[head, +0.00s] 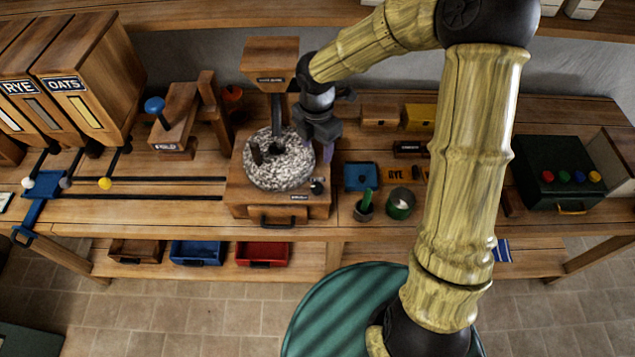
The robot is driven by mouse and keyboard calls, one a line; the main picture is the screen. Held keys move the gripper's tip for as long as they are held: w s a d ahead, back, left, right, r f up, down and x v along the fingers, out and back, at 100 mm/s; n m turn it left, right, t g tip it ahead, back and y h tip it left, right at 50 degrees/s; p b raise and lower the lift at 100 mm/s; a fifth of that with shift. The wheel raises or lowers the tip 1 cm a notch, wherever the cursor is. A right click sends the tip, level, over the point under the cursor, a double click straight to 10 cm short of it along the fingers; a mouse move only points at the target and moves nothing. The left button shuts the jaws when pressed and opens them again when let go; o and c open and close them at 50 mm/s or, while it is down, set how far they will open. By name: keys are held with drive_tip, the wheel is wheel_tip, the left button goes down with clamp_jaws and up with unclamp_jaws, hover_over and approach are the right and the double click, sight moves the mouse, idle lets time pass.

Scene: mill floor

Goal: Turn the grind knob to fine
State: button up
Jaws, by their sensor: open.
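The mill stands at the middle of the bench, with a wooden hopper (270,60) above a speckled grey millstone (282,172) on a wooden base (245,197). A small black knob (316,186) sits at the right front of the base, beside the stone. I take it for the grind knob; its pointer and the marks around it are too small to read. My gripper (318,150) is open and points down, right of the hopper and above and behind the knob. It looks apart from the knob and holds nothing. Part of its fingers is hard to make out.
Right of the mill are a blue box (361,177), a small pot with a green handle (365,206) and a green-lined cup (400,203). A blue-knobbed lever (154,105) stands to the left. A dark green box with coloured buttons (557,172) is far right.

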sight(317, 187)
wheel_tip(317, 187, down, 17)
drive_tip(key=shift+r+p, duration=0.15)
drive_tip(key=shift+p, duration=0.85)
drive_tip(key=c, duration=1)
